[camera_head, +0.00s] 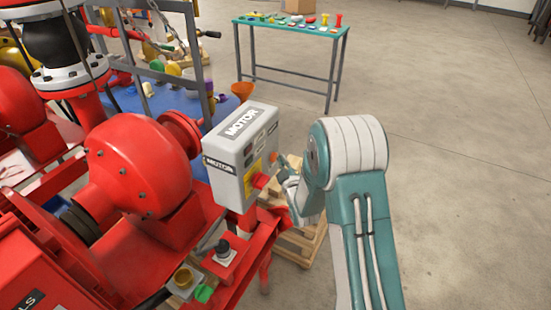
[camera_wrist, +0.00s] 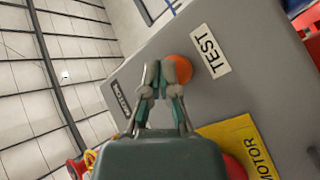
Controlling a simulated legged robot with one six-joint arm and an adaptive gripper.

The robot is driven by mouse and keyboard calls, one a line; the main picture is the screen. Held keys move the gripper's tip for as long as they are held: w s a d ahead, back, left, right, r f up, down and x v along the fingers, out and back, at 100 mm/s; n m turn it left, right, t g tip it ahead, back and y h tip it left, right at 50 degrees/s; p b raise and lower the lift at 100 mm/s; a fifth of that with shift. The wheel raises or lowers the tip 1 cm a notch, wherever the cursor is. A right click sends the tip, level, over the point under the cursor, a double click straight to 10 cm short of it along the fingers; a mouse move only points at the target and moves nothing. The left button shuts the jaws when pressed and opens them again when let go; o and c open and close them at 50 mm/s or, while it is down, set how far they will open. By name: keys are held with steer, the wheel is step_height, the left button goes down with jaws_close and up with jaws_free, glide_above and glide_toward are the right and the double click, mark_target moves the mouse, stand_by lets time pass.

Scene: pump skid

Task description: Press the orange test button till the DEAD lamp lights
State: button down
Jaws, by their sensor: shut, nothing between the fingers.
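The orange test button (camera_wrist: 184,68) sits on the grey face of the motor box (camera_wrist: 125,75), beside a white TEST label (camera_wrist: 209,53). In the head view the grey MOTOR box (camera_head: 222,180) stands left of my arm. My gripper (camera_wrist: 165,70) is shut and empty. Its fingertips overlap the left part of the button in the wrist view; I cannot tell whether they touch it. In the head view my gripper (camera_head: 284,172) is close to the box's right-hand face, partly hidden by my arm. I cannot make out a DEAD lamp in either view.
A yellow label (camera_wrist: 240,140) and a red part (camera_wrist: 234,168) are on the same box face, below the button. Red pump machinery (camera_head: 140,165) fills the left. A teal table (camera_head: 290,27) with small items stands behind. Open concrete floor (camera_head: 460,150) lies to the right.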

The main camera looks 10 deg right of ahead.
steer(key=shift+w+a, duration=0.3)
steer(key=shift+a, duration=0.05)
stand_by(0.9)
steer(key=shift+d, duration=0.1)
steer(key=shift+s+d, duration=0.55)
steer(key=shift+d, duration=0.05)
steer(key=s+d, duration=0.1)
steer(key=d, duration=0.1)
steer(key=s+d, duration=0.2)
stand_by(0.6)
stand_by(0.6)
